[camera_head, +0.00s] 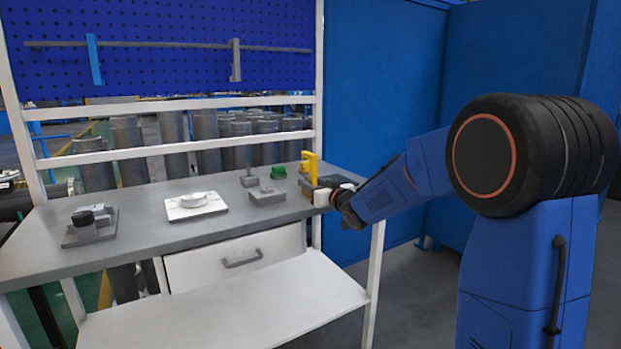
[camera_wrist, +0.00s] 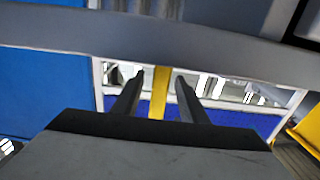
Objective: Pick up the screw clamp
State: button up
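The yellow clamp-like piece (camera_head: 311,168), which I take for the screw clamp, stands upright at the right end of the grey workbench top. My gripper (camera_head: 324,196) is at the bench's right edge, close beside it; the fingertips are hard to make out in the head view. In the wrist view my gripper (camera_wrist: 160,84) has its two dark fingers spread apart. A yellow upright bar (camera_wrist: 160,92) shows between them, with gaps on both sides. How far it is from the fingertips in depth I cannot tell.
On the grey workbench top (camera_head: 135,215) are a green part (camera_head: 278,172), a grey block (camera_head: 266,196), a white plate with a round part (camera_head: 196,205) and a dark fixture (camera_head: 90,225). A blue pegboard (camera_head: 160,60) rises behind. A blue wall (camera_head: 380,100) stands at the right.

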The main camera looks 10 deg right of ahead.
jog(key=shift+w, duration=0.1)
jog(key=shift+c, duration=0.6)
grip_shut()
jog(key=shift+r, duration=0.2)
